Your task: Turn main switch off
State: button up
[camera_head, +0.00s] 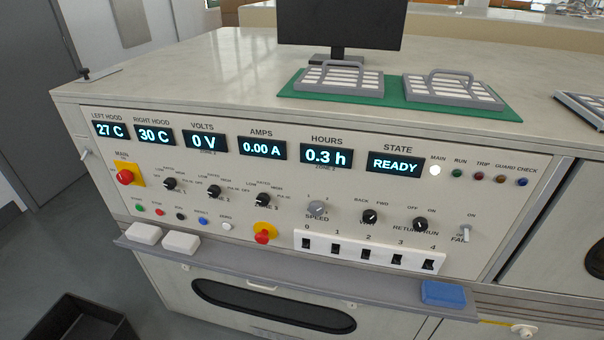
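The main switch (125,177) is a red rotary knob on a yellow plate, under the label MAIN at the left end of the control panel (330,185). Its exact pointing direction is too small to tell. The MAIN lamp (435,170) at the panel's right is lit white. The state display (395,164) reads READY, and the other displays are lit, with volts 0 and amps 0.00. My gripper is not in view.
A second red knob (264,234) on yellow sits low on the panel. A grey shelf (300,272) juts out below, with white blocks (181,242) and a blue block (443,293) on it. A dark bin (85,325) stands on the floor at lower left.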

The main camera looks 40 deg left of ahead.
aim_at(125, 176)
jog(key=u, duration=1.15)
